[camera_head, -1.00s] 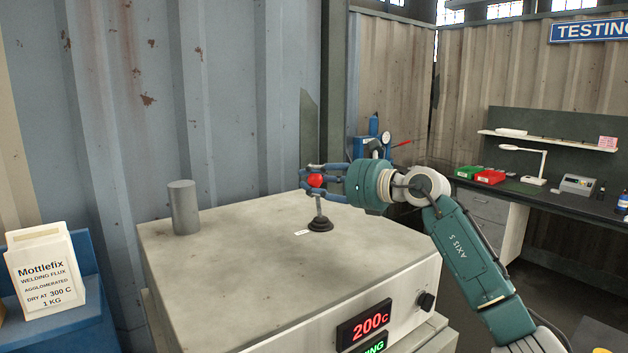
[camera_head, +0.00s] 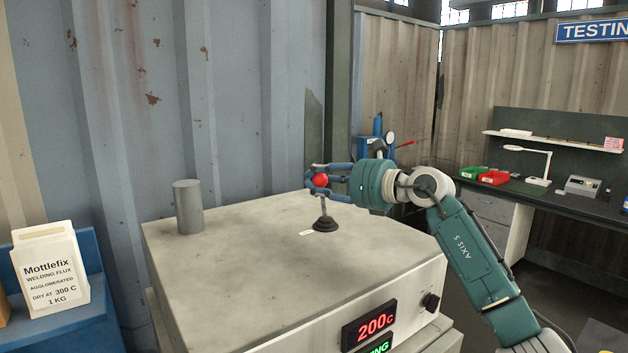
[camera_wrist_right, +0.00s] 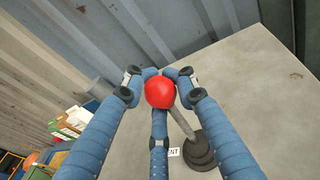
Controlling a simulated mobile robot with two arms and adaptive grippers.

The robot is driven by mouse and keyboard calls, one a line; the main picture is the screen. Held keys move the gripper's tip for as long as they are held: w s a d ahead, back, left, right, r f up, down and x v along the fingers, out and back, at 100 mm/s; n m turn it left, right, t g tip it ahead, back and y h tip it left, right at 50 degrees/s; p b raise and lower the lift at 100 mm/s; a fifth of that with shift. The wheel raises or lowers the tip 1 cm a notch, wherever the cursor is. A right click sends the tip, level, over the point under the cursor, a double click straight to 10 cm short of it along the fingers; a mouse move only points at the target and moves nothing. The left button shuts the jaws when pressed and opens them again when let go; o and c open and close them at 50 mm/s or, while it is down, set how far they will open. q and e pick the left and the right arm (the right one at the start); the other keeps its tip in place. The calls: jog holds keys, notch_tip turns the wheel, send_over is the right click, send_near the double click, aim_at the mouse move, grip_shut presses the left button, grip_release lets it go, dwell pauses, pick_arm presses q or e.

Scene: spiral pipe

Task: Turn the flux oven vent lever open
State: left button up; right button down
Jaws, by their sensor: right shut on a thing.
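The flux oven (camera_head: 240,275) is a pale box with a flat top and a red 200C display (camera_head: 370,325) on its front. The vent lever stands on the oven top, with a red ball knob (camera_head: 320,181), a thin grey stem (camera_head: 323,205) and a black round base (camera_head: 325,224). My right gripper (camera_head: 322,180) comes in from the right and is shut around the knob. In the right wrist view the knob (camera_wrist_right: 160,92) sits among the blue fingers, and the stem slopes down to the base (camera_wrist_right: 197,150). A small label beside the base is partly hidden. My left gripper is out of view.
A grey cylinder (camera_head: 188,207) stands on the oven's back left. A Mottlefix flux box (camera_head: 50,268) sits on a blue surface at left. A corrugated wall (camera_head: 240,90) rises behind the oven. A bench (camera_head: 560,205) stands at far right.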

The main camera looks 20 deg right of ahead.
jog(key=shift+d+f, duration=0.15)
jog(key=shift+f, duration=0.1)
jog(key=c, duration=1.6)
grip_release()
jog(key=shift+o, duration=1)
jog(key=shift+d, duration=0.35)
jog(key=shift+a+r, duration=0.1)
jog(key=shift+s, duration=0.25)
jog(key=v, duration=1.1)
jog(key=shift+d, duration=0.3)
jog(key=shift+s, duration=0.15)
jog(key=shift+c, duration=0.6)
